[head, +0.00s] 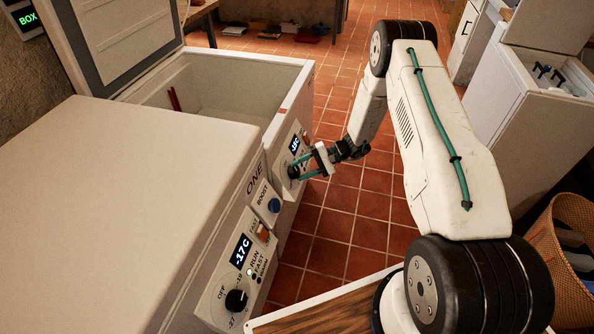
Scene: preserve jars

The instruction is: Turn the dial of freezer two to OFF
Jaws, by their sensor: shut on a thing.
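The far freezer (298,90) stands with its lid (115,40) raised; its number is not readable. Its front panel has a small lit display (294,144), too small to read surely. My gripper (296,169) is at this panel, its teal fingers shut on the dial (291,172) below the display. The fingers hide most of the dial, so its setting cannot be told. The near freezer (130,190), marked ONE, is closed. Its display (241,251) reads -17C, and its black dial (236,300) stands apart from my gripper.
The near panel also has a blue BOOST knob (274,205) and an orange switch (263,236). A white chest (520,120) stands open at right, with a wicker basket (565,225) below it. Tiled floor (350,215) is clear between. A wooden-topped surface (320,315) is at the bottom.

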